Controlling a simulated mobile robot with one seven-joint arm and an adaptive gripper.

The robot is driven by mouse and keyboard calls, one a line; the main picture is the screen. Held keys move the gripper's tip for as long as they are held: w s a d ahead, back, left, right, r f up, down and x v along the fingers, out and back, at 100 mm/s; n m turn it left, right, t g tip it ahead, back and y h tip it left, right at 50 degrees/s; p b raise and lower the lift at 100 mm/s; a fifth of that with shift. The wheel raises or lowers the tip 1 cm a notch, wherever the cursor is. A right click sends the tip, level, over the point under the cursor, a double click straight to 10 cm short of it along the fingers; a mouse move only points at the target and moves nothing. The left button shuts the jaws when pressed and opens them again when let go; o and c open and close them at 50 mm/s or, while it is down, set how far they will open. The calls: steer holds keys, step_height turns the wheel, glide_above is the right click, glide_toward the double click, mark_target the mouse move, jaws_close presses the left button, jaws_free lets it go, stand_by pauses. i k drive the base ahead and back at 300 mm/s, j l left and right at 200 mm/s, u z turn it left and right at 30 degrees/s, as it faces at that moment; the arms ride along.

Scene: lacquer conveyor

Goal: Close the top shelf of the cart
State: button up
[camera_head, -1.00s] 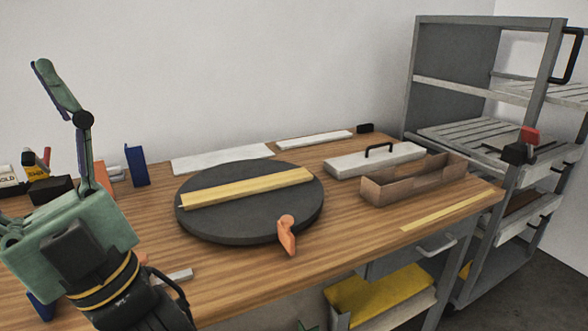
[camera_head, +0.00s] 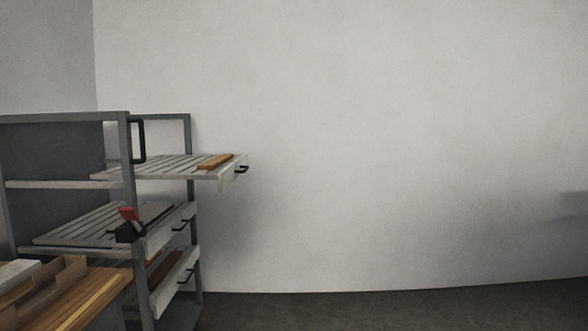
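The cart (camera_head: 127,200) is a grey metal frame with slatted shelves at the left of the head view. Its top shelf (camera_head: 130,172) is pulled out to the right, well past the frame's upright. The shelf's front panel (camera_head: 232,178) carries a small black handle (camera_head: 241,169). An orange-brown wooden piece (camera_head: 215,161) lies on the shelf near its front. The two shelves below, a middle one (camera_head: 165,234) and a lower one (camera_head: 172,285), sit further in, each with a black handle. My gripper is outside the view.
A wooden workbench (camera_head: 95,300) with a brown open tray (camera_head: 45,285) stands at lower left, close to the cart. A black and red item (camera_head: 129,228) is at the cart's near upright. The floor (camera_head: 400,308) to the right is clear, before a plain wall (camera_head: 380,140).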

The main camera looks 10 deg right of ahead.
mark_target(159, 167)
steer(key=i+l+z, duration=0.1)
steer(key=i+z, duration=0.15)
steer(key=i, duration=0.4)
steer(key=i+z, duration=0.25)
steer(key=i, duration=0.4)
steer(key=i+j+z, duration=0.15)
steer(key=i+z, duration=0.15)
steer(key=i, duration=0.35)
